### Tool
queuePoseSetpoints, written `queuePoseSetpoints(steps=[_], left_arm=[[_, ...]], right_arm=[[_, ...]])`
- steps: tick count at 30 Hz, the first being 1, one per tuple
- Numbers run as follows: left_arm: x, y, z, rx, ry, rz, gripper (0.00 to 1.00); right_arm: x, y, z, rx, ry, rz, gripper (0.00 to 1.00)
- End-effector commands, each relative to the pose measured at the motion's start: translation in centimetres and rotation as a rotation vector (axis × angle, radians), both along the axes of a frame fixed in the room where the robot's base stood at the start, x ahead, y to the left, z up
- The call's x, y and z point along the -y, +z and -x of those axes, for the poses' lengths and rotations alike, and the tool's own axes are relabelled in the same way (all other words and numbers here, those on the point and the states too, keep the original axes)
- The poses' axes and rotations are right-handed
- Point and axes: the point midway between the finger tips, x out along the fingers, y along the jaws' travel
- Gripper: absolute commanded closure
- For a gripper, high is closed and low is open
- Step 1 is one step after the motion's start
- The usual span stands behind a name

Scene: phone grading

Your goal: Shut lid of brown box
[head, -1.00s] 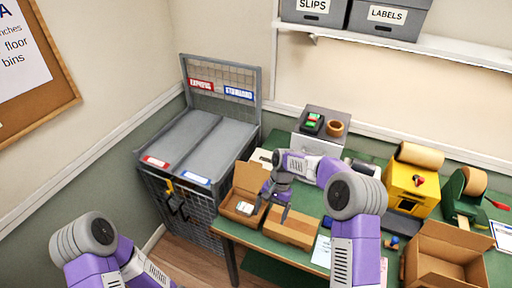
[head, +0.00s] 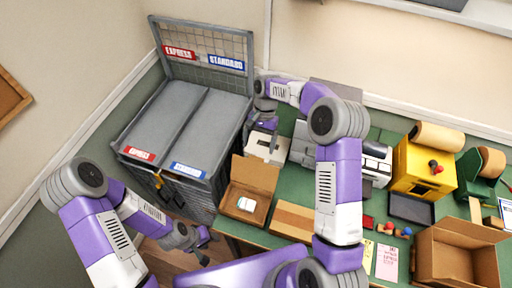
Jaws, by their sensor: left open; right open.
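The brown box (head: 232,217) stands at the left end of the green table, with its lid (head: 255,174) raised at the back. A small white item (head: 246,204) lies inside it. My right gripper (head: 262,148) is open behind the raised lid, over a white device at the back of the table. I cannot tell whether it touches the lid. My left gripper (head: 203,240) is open and empty, low in front of the table's left end, left of and apart from the box.
A closed brown carton (head: 293,220) lies just right of the box. A grey two-part bin (head: 180,125) stands to the left. A yellow machine (head: 422,165), an open carton (head: 460,252) and paper slips (head: 386,262) are farther right.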

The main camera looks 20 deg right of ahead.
Motion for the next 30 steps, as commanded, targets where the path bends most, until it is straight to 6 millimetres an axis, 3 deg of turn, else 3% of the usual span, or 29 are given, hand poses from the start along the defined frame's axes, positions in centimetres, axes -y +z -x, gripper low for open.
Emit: queuePoseSetpoints(steps=[9, 19, 30], left_arm=[[0.0, 0.5, -0.1, 0.002, 0.001, 0.0, 0.57], [0.0, 0.5, -0.1, 0.002, 0.001, 0.0, 0.57], [0.0, 0.5, -0.1, 0.002, 0.001, 0.0, 0.57]], right_arm=[[-0.9, -3.9, 1.3, -0.003, 0.001, 0.0, 0.11], [-1.0, -4.3, 1.4, 0.0, 0.0, 0.0, 0.11], [-1.0, -4.3, 1.4, 0.0, 0.0, 0.0, 0.66]])
